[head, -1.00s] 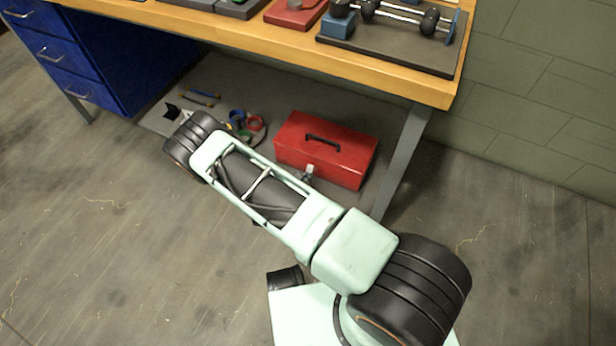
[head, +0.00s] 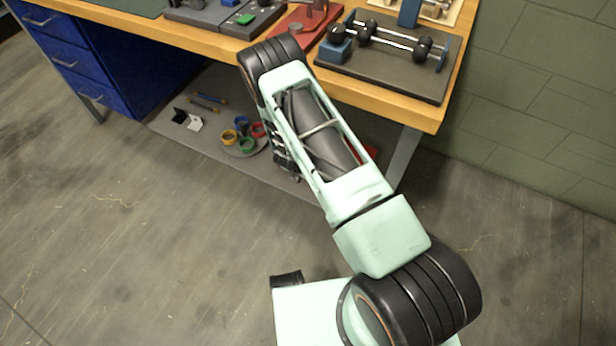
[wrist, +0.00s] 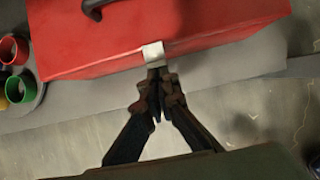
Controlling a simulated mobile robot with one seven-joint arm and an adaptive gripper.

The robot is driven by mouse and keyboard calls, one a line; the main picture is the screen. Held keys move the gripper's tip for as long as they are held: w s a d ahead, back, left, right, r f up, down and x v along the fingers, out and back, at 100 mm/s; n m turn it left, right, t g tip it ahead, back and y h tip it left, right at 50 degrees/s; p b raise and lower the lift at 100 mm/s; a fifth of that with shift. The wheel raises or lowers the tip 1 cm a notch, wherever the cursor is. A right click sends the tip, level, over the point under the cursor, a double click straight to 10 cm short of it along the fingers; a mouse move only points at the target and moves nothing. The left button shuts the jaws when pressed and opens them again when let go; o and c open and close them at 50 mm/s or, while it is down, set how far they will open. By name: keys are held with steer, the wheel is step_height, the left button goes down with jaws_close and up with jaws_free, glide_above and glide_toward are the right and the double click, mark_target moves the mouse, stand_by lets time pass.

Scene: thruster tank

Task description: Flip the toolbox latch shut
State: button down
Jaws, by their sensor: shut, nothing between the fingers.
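The red toolbox (wrist: 200,25) fills the top of the wrist view, its dark handle (wrist: 92,8) at the upper edge. Its small silver latch (wrist: 153,52) sits at the near edge, in the middle of the front. My gripper (wrist: 157,82) is shut and empty, its fingertips right at the lower end of the latch. I cannot tell whether they touch it, nor how far the latch is turned. In the head view my arm hides nearly all of the toolbox, and only a red sliver (head: 370,151) shows.
The toolbox stands on a grey lower shelf (head: 215,110) under a wooden workbench (head: 395,97). Colored rings (head: 243,135) on a round tray lie to its left. Blue drawers (head: 75,60) stand farther left. The bench top above is crowded; the floor in front is clear.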

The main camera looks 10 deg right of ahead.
steer(key=shift+s+a, duration=0.1)
steer(key=shift+s, duration=0.05)
steer(key=shift+r+p, duration=0.45)
steer(key=shift+r, duration=0.3)
